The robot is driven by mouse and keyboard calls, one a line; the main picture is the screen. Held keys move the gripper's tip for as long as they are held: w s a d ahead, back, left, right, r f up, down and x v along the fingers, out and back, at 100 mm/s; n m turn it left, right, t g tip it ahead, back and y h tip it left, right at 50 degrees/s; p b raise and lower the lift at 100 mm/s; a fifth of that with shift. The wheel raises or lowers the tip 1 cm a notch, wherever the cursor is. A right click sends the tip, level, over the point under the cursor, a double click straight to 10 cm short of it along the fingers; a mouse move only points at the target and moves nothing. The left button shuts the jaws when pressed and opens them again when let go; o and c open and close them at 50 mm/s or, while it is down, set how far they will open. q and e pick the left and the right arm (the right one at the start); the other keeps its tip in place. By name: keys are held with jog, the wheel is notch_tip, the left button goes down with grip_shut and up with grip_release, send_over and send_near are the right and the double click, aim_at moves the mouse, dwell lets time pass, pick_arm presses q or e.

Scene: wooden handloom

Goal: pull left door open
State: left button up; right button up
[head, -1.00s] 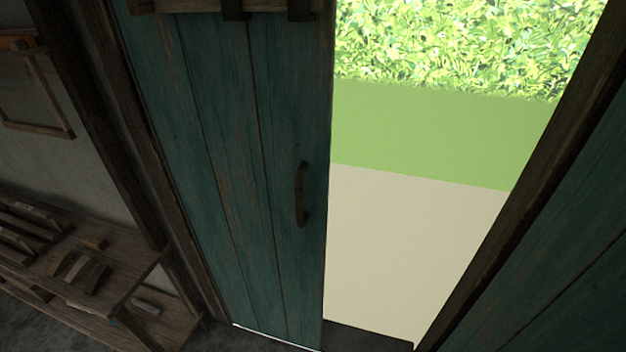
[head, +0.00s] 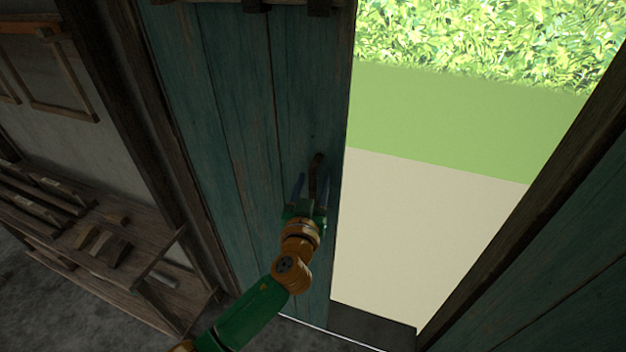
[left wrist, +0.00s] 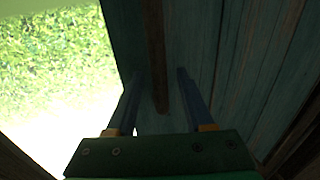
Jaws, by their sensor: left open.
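The left door (head: 235,110) is a teal plank door in the middle of the head view, with the open doorway to its right. Its dark curved handle (head: 316,172) is near the door's right edge. My left gripper (head: 311,186) is open, its two blue fingers on either side of the handle's lower part. In the left wrist view the handle (left wrist: 155,60) runs down between the open fingers (left wrist: 160,85). I cannot tell whether a finger touches it. The handle's lower end is hidden by the gripper in the head view. My right gripper is not in view.
A wooden shelf (head: 150,258) with several wooden pieces stands at the lower left. The door frame (head: 135,100) is beside it. Another teal door panel (head: 570,260) is at the right. The doorway opens onto pale ground (head: 410,220) and grass (head: 440,115).

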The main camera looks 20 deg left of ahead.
pick_arm(q)
jog(key=shift+w, duration=0.2)
grip_shut()
dwell(1.4)
